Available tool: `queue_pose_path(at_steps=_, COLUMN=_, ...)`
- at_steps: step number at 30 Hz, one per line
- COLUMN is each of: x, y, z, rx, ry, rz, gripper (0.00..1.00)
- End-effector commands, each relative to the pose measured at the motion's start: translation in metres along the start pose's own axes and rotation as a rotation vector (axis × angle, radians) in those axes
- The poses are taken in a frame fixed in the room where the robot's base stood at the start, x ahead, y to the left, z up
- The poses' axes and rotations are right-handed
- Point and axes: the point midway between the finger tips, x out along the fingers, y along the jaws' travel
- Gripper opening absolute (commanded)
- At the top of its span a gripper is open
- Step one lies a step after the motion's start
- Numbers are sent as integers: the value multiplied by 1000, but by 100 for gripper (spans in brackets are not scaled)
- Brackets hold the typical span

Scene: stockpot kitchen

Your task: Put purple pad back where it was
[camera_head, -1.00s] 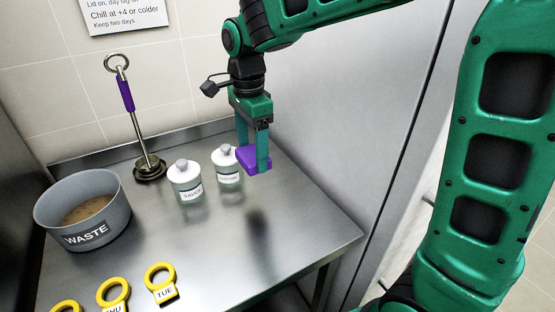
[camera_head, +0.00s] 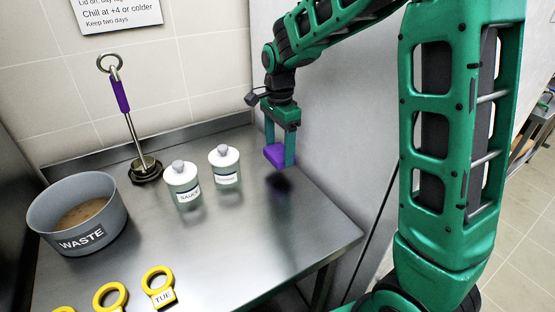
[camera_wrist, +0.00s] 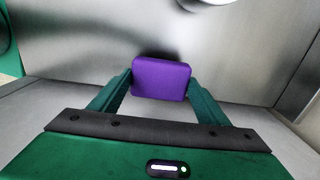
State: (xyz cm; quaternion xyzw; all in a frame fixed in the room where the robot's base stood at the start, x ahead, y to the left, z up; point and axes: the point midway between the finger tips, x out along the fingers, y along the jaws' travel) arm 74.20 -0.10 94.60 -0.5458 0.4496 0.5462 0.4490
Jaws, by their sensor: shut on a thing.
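The purple pad (camera_head: 275,154) is a small block between the fingers of my gripper (camera_head: 281,158), which is shut on it. In the head view the pad hangs above the right rear part of the steel table, with a dark shadow below it. In the wrist view the pad (camera_wrist: 161,78) sits level between the two green fingertips (camera_wrist: 160,88), with bare steel behind it. The pad appears clear of the table, though the exact height is hard to tell.
Two white-lidded jars (camera_head: 182,182) (camera_head: 225,165) stand left of my gripper. A purple-handled steel tool (camera_head: 121,97) stands behind them. A grey WASTE pot (camera_head: 79,226) and yellow ring tags, one marked TUE (camera_head: 160,299), are at left. The steel table (camera_head: 270,235) is clear at front right.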

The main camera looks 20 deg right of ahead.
Motion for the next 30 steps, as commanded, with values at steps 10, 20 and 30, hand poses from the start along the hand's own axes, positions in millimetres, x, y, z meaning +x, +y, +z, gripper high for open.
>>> queue_pose_path(at_steps=10, x=39, y=1, z=0, rx=-1, ry=0, rz=4, gripper=45)
queue_pose_path(at_steps=20, x=41, y=0, z=0, rx=-1, ry=0, rz=2, gripper=45)
queue_pose_path(at_steps=30, x=41, y=0, z=1, rx=-1, ry=0, rz=1, gripper=88)
